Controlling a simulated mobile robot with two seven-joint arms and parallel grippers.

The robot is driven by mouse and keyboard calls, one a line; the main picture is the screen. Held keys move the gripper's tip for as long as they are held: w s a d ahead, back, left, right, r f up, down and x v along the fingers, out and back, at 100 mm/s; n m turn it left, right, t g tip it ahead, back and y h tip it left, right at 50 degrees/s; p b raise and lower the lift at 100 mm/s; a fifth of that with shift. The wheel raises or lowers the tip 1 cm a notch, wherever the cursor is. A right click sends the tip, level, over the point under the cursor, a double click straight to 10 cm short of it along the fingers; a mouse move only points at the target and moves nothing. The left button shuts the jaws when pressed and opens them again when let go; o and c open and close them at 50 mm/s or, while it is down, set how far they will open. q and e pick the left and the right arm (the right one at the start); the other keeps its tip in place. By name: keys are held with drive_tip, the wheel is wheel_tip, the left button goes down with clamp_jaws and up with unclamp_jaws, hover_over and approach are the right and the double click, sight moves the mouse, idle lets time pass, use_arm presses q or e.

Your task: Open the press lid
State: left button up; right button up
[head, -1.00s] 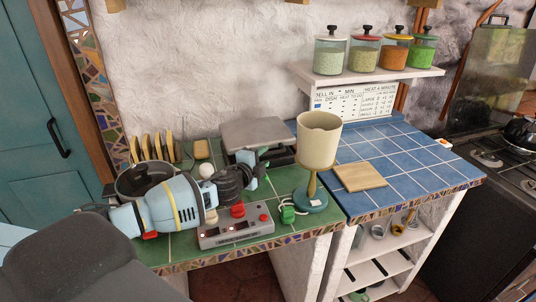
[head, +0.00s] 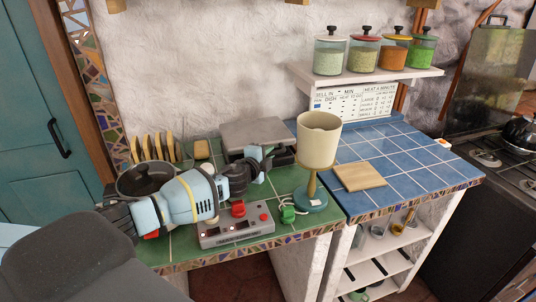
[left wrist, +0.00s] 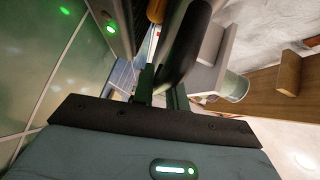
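The press (head: 252,134) stands at the back of the green-tiled counter in the head view. Its flat grey lid looks down, or nearly so, over a dark body. My left gripper (head: 272,160) is at the press's front right, low beside its dark front parts. In the left wrist view, a rounded black bar (left wrist: 187,42), which looks like the press handle, lies right at the fingertips of my left gripper (left wrist: 162,82). The fingers look slightly apart, but whether they grip the bar is unclear. My right gripper is not in view.
A cream goblet-shaped lamp (head: 318,142) stands close to the right of my left gripper. A grey control box (head: 236,231) with red knobs and a green plug (head: 288,214) are in front. The blue counter holds a wooden board (head: 360,176).

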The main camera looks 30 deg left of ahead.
use_arm(q)
clamp_jaws()
drive_tip(key=shift+r, duration=0.1)
